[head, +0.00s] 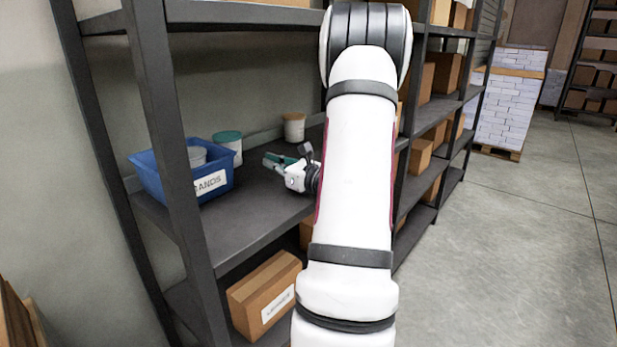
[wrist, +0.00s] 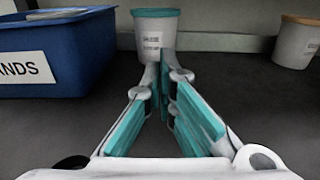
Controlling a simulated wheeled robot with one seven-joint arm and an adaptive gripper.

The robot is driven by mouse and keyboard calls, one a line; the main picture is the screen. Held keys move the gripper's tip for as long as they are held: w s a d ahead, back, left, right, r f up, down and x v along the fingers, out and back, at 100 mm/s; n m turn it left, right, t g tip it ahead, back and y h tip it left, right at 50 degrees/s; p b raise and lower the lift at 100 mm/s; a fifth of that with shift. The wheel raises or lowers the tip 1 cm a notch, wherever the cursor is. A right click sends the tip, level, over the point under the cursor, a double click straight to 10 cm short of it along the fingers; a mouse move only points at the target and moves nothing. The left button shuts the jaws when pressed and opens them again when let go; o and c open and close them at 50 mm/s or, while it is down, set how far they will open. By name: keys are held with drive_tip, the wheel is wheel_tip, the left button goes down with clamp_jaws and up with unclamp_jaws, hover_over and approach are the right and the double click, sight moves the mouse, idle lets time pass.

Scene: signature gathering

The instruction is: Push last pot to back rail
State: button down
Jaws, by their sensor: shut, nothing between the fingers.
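A white pot with a teal lid (wrist: 155,36) stands upright in front of the back rail (wrist: 230,41), just right of the blue bin. In the head view the teal-lidded pot (head: 229,148) shows behind the bin's corner. A second pot with a tan lid (wrist: 296,44) stands upright at the rail to the right; it also shows in the head view (head: 294,128). My gripper (wrist: 165,68) is shut and empty, low over the shelf, its fingertips pointing at the teal-lidded pot's lower front. I cannot tell whether they touch it, or whether the pot touches the rail.
The blue bin (head: 156,184), labelled "...ANDS", stands on the shelf at left with a pale pot (head: 197,156) inside. A dark shelf post (head: 172,130) rises in front. Cardboard boxes (head: 263,292) sit below.

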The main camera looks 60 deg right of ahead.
drive_tip(key=v, duration=1.2)
drive_tip(key=shift+s, duration=0.25)
